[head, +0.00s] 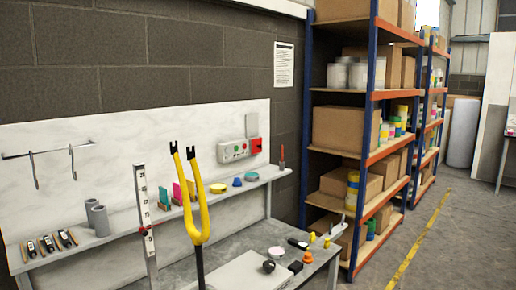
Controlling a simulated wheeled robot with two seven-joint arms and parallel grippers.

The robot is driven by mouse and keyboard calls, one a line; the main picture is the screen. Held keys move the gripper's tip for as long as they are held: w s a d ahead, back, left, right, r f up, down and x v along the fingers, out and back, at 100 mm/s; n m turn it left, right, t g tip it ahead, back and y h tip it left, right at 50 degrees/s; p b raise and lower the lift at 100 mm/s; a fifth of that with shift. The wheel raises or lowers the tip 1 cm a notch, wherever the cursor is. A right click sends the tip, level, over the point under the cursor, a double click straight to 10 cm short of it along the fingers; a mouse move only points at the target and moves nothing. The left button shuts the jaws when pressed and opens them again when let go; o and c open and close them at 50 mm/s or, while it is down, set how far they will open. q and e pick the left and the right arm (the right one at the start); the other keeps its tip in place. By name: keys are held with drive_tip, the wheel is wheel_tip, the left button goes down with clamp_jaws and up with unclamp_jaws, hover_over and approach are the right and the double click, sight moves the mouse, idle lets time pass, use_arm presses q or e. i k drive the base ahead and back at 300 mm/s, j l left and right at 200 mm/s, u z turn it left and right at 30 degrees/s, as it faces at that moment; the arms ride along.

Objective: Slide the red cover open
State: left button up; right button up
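A small grey control box (233,150) with buttons is mounted on the white wall panel, left of the shelving. A red cover (257,145) sits at the box's right end. It looks closed, but it is too small to be sure how it slides or what is behind it. Neither of my grippers is in view, and no arm shows near the box.
A yellow fork (197,205) stands upright in front of the bench, left of the box. A narrow ledge (120,221) below the box holds several small items. The grey bench (190,268) carries loose parts. Tall shelving (307,130) with boxes stands at right.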

sight(256, 144)
drive_tip(key=i+l, duration=0.45)
drive_tip(key=i+l+u, duration=0.1)
drive_tip(key=i+l, duration=0.7)
drive_tip(key=l, duration=0.15)
drive_tip(key=i+l, duration=0.4)
drive_tip(key=i+l+u, duration=0.1)
drive_tip(key=i+l, duration=0.7)
drive_tip(key=l, duration=0.25)
drive_tip(key=i+l, duration=0.4)
drive_tip(key=l, duration=0.15)
drive_tip(key=i+l+u, duration=0.1)
drive_tip(key=i+l, duration=0.3)
drive_tip(key=l, duration=0.1)
